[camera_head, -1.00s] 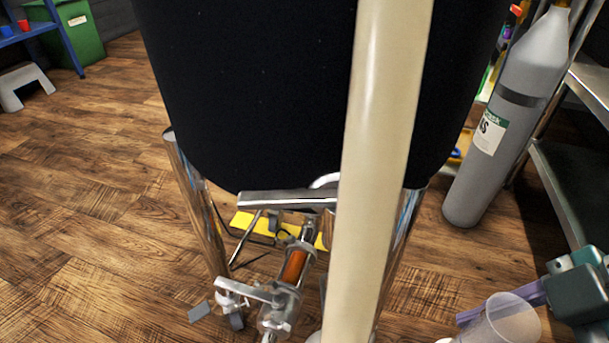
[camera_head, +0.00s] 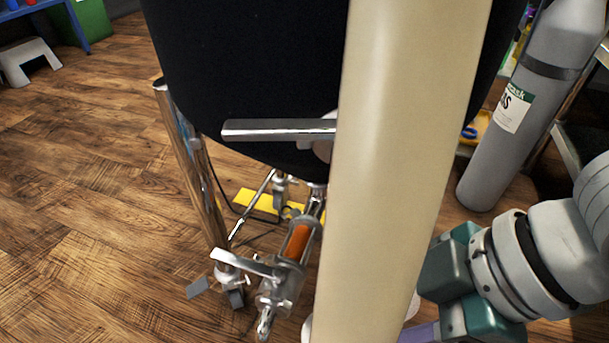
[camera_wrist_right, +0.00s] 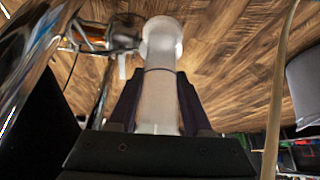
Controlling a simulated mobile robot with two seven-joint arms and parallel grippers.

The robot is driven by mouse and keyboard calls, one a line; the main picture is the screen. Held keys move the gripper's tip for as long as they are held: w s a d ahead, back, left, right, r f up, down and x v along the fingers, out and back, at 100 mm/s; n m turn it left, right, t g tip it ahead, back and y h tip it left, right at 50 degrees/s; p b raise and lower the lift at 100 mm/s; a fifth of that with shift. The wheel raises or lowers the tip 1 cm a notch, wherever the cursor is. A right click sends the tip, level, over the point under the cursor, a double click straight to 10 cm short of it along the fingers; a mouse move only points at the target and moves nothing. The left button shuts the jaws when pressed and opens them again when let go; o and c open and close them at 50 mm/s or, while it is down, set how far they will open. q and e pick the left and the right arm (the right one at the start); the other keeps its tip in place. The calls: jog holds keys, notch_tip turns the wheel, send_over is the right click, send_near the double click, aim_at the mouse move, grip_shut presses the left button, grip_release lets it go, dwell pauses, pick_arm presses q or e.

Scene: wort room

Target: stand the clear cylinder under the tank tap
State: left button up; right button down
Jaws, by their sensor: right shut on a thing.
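My right gripper (camera_wrist_right: 158,100) is shut on the clear cylinder (camera_wrist_right: 158,82), which shows frosted between the dark fingers in the right wrist view, with its wider round end away from the palm. In the head view a pale upright tube hides most of the cylinder and the fingertips. The black-jacketed tank (camera_head: 250,70) stands on steel legs. Its tap (camera_head: 268,295), with an amber sight section and a lever at the left, hangs low under the tank, left of the tube. The cylinder is right of the tap. My left gripper is out of view.
The thick pale tube (camera_head: 400,170) stands in front of the tank. A steel leg (camera_head: 190,160) is left of the tap, and a yellow object (camera_head: 258,203) lies behind it. A grey gas bottle (camera_head: 530,110) stands at the right. The wooden floor (camera_head: 90,230) at left is clear.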

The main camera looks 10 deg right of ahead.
jog(key=a, duration=0.1)
jog(key=w+a+b, duration=0.1)
jog(key=a, duration=0.1)
jog(key=shift+w+a+f, duration=0.1)
jog(key=shift+w+a, duration=0.1)
jog(key=shift+w, duration=0.1)
jog(key=shift+w+a+f+b, duration=0.15)
jog(key=shift+a+b, duration=0.15)
jog(key=shift+b, duration=0.25)
jog(key=shift+d, duration=0.15)
jog(key=shift+c, duration=1.8)
grip_release()
